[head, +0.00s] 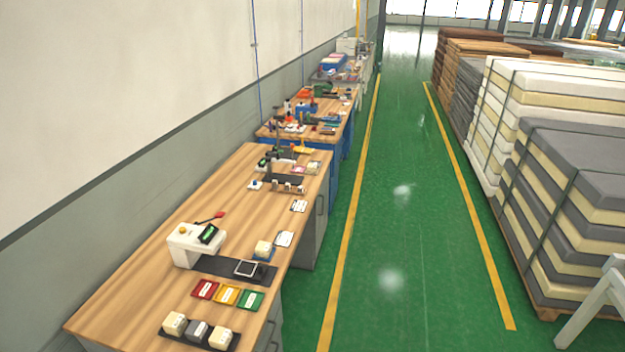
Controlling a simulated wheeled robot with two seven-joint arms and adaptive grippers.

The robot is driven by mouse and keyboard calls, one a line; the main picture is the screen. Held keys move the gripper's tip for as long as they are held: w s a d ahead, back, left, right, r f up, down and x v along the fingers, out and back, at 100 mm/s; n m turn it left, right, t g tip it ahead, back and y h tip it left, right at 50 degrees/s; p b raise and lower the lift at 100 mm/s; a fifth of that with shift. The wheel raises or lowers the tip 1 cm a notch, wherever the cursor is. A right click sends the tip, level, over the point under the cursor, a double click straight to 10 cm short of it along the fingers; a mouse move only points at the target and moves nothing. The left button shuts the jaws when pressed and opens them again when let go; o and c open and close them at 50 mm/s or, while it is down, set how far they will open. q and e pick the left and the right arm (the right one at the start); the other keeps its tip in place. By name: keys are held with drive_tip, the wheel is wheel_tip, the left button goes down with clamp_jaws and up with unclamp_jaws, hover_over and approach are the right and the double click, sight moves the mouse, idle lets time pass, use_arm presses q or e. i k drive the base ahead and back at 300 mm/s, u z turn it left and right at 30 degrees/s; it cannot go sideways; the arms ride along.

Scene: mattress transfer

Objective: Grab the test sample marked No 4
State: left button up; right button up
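Several small block samples show on the nearest wooden workbench (140,285). At its front end a cream block (174,322), a grey block (196,330) and another cream block (220,337) sit in a row on a dark tray (185,340). A further cream block (263,248) sits on a blue base farther back, near the bench's right edge. The blocks carry small pale labels, but the numbers are too small to read. I cannot tell which one is No 4. Neither of my grippers is in view.
Red (205,289), yellow (228,294) and green (251,299) labelled trays lie behind the block row. A white device (190,246) stands beyond. More benches line the left wall. Stacked mattresses (560,210) stand right. The green aisle (390,230) is clear.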

sight(311, 167)
drive_tip(key=u, duration=0.05)
drive_tip(key=k, duration=0.35)
drive_tip(key=z, duration=0.7)
drive_tip(key=i, duration=6.55)
drive_tip(key=u, duration=4.25)
